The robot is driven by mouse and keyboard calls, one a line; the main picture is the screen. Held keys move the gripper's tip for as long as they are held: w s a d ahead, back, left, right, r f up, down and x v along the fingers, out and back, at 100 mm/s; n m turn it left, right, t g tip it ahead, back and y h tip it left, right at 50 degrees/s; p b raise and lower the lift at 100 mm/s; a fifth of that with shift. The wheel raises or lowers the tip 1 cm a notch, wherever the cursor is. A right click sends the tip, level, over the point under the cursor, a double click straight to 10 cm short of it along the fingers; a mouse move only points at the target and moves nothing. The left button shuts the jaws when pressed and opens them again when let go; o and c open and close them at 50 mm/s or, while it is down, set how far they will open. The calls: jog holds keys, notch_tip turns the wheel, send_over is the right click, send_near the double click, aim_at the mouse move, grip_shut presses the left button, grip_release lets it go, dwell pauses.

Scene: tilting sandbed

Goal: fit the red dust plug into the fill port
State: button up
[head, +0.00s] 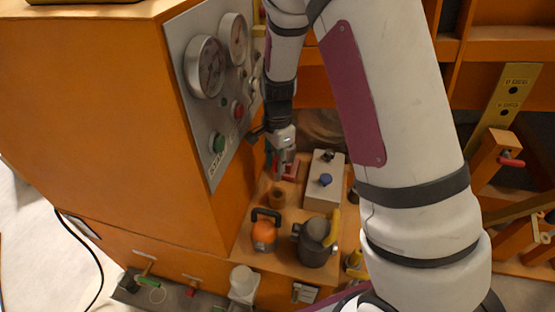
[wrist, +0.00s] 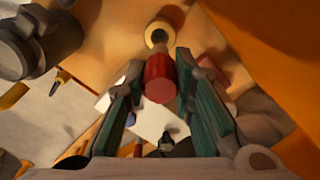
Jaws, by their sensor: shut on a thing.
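The red dust plug (wrist: 159,78) sits between the fingertips of my gripper (wrist: 160,88) in the wrist view, and the gripper is shut on it. A narrower, paler end of the plug points toward the fill port (wrist: 158,36), a brass-coloured ring with a dark hole. The plug appears apart from the port in depth, but the exact gap is hard to tell. In the head view my gripper (head: 281,166) points down above the orange ledge, beside the panel. The port (head: 277,197) shows there as a small brown-gold cylinder below the fingers. The plug is partly hidden there.
A gauge panel (head: 213,80) stands close left of my gripper. A pale box (head: 325,180) with black and blue knobs is to the right. An orange object with a black handle (head: 264,232) and a grey canister (head: 318,240) stand in front on the ledge.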

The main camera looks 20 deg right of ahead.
aim_at(277, 174)
jog(key=shift+f+b, duration=1.4)
jog(key=shift+f, duration=1.35)
jog(key=shift+f+b, duration=1.25)
jog(key=shift+f, duration=1.35)
jog(key=o, duration=1)
notch_tip(277, 174, up, 12)
